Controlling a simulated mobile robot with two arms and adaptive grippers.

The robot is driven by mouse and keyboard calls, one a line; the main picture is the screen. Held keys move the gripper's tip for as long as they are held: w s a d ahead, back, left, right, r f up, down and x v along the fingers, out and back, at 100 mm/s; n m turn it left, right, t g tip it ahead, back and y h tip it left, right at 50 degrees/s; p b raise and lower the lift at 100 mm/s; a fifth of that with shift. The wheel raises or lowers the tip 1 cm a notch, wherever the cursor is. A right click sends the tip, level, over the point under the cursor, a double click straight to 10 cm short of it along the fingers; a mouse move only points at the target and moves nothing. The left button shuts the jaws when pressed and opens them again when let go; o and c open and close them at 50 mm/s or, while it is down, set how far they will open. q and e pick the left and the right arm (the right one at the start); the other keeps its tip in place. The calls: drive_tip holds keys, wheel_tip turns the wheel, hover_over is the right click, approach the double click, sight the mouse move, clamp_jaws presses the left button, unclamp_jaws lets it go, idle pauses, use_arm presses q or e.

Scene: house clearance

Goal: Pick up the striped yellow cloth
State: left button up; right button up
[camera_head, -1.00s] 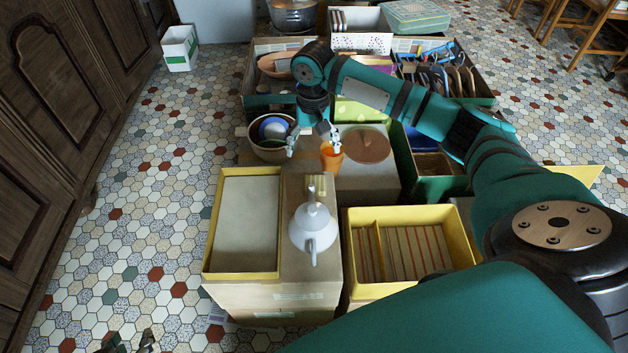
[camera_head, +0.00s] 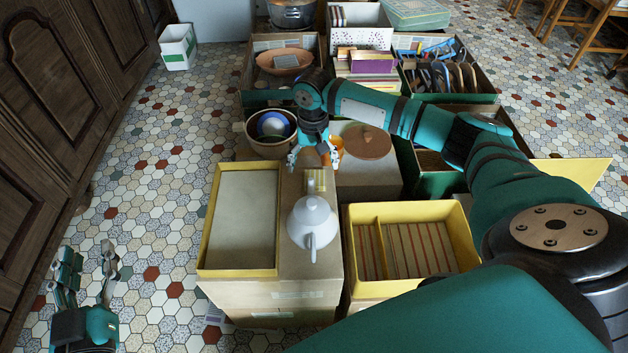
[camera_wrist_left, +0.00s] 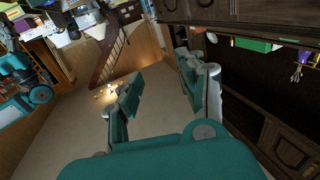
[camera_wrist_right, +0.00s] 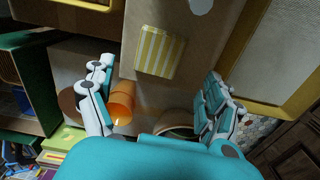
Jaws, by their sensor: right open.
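The striped yellow cloth (camera_head: 316,182) is a small folded square with white stripes. It lies flat on a cardboard box top behind the white teapot (camera_head: 313,222), and it shows whole in the right wrist view (camera_wrist_right: 159,51). My right gripper (camera_head: 314,161) is open and empty just behind the cloth, its fingers pointing toward it. In the right wrist view its fingers stand apart on either side of the cloth, not touching it. My left gripper (camera_head: 88,256) is open and empty, low over the floor at the left, far from the cloth.
An orange cup (camera_wrist_right: 122,102) is close beside one finger of my right gripper. A bowl with dishes (camera_head: 270,146) stands behind left. A yellow-rimmed tray (camera_head: 208,225) is left of the cloth and a yellow divided box (camera_head: 465,225) right. Open tiled floor lies at left.

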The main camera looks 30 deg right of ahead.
sight(314, 176)
wheel_tip(314, 176, down, 4)
drive_tip(key=shift+s+d+f+b, duration=0.1)
drive_tip(key=shift+b, duration=0.9)
drive_tip(key=c, duration=1)
use_arm(q)
wheel_tip(314, 176, up, 9)
drive_tip(key=s+t+h, duration=0.2)
drive_tip(key=t, duration=0.4)
drive_tip(key=shift+s+d, duration=0.3)
drive_tip(key=shift+s, duration=0.1)
use_arm(e)
drive_tip(key=shift+o, duration=0.2)
use_arm(q)
drive_tip(key=shift+w+r, duration=0.1)
